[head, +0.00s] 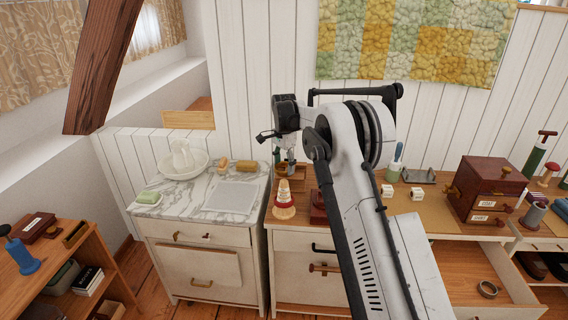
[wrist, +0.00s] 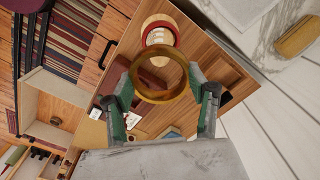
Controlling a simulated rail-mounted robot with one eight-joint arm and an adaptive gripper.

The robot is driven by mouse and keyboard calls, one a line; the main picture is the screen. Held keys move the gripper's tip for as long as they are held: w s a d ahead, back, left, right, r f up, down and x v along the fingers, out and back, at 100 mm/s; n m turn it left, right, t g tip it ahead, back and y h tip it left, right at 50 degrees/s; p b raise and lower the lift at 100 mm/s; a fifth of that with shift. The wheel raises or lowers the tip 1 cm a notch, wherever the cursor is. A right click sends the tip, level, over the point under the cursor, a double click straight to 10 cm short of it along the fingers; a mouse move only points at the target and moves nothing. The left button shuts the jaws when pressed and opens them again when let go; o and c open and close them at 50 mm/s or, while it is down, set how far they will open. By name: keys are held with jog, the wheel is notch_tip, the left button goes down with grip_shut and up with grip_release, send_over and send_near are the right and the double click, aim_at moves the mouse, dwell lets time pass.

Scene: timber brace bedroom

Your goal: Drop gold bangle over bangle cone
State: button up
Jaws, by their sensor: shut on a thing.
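My gripper (wrist: 160,82) is shut on the gold bangle (wrist: 160,98), with one finger on each side of the ring in the wrist view. The bangle cone (head: 284,198), cream with red bands, stands near the front edge of the wooden cabinet top. In the head view my gripper (head: 286,166) is above and slightly behind the cone. In the wrist view the cone (wrist: 160,33) shows just beyond the ring's upper edge, partly overlapped by it. The bangle is apart from the cone as far as I can tell. The bangle is too small to make out in the head view.
A dark red box (head: 318,207) stands close right of the cone, and a shallow wooden tray (head: 293,183) lies behind it. A marble-topped cabinet (head: 179,206) with a bowl (head: 182,163) is at left. A drawer (head: 481,277) stands open at right.

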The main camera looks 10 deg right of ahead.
aim_at(284, 180)
jog(key=shift+f, duration=1.25)
jog(key=shift+f+b, duration=1.55)
jog(key=o, duration=1.2)
jog(key=shift+r, duration=0.15)
notch_tip(284, 180, up, 12)
jog(key=shift+f, duration=0.1)
